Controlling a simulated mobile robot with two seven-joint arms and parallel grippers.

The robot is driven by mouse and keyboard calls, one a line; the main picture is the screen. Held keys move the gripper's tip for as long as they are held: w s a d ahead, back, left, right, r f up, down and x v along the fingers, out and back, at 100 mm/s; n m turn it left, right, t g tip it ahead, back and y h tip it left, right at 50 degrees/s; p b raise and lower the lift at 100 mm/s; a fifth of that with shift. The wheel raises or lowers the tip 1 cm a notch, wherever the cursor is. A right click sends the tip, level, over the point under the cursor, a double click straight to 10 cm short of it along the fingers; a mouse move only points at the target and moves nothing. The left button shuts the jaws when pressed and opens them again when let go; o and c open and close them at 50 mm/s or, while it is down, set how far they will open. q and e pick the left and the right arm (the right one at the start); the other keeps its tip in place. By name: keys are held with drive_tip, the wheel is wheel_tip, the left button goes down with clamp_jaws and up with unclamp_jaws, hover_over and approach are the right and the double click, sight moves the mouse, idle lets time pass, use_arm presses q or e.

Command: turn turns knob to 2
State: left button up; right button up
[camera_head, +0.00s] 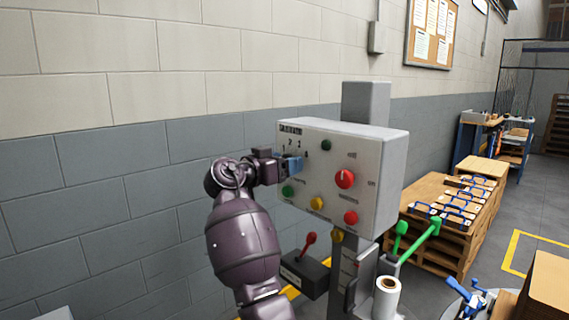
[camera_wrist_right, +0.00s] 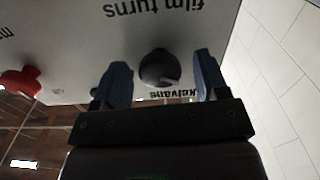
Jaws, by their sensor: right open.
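The control box (camera_head: 390,165) is a pale panel on a grey post, with small numerals at its upper left. My right gripper (camera_head: 292,164) is at the left part of the panel front, below the numerals. In the right wrist view the right gripper (camera_wrist_right: 162,80) is open, with one blue finger on each side of a round black knob (camera_wrist_right: 158,66). Gaps show between the fingers and the knob. "Film turns" is printed upside down above it. The knob is hidden by the gripper in the head view, and its setting is unclear. My left gripper is out of view.
A red rotary switch (camera_head: 345,180), a dark green round part (camera_head: 326,145) and green (camera_head: 288,191), yellow (camera_head: 318,203) and red (camera_head: 351,218) buttons are on the panel. A red lever (camera_head: 309,239) stands below. A block wall (camera_head: 100,180) is behind; pallets (camera_head: 430,195) stand right.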

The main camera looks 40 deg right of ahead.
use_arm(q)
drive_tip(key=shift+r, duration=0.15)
use_arm(e)
drive_tip(key=shift+c, duration=0.4)
drive_tip(key=c, duration=0.8)
use_arm(q)
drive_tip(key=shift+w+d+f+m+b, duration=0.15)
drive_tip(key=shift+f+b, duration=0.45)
drive_tip(key=shift+b, duration=0.4)
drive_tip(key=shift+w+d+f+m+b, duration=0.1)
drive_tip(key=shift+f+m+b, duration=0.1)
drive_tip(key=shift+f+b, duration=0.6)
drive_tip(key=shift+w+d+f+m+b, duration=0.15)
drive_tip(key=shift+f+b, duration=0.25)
drive_tip(key=shift+b, duration=0.8)
use_arm(e)
drive_tip(key=shift+m, duration=4)
drive_tip(key=shift+c, duration=0.2)
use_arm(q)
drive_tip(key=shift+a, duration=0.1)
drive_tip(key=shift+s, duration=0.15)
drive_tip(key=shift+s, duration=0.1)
use_arm(e)
drive_tip(key=o, duration=0.9)
drive_tip(key=shift+a, duration=0.1)
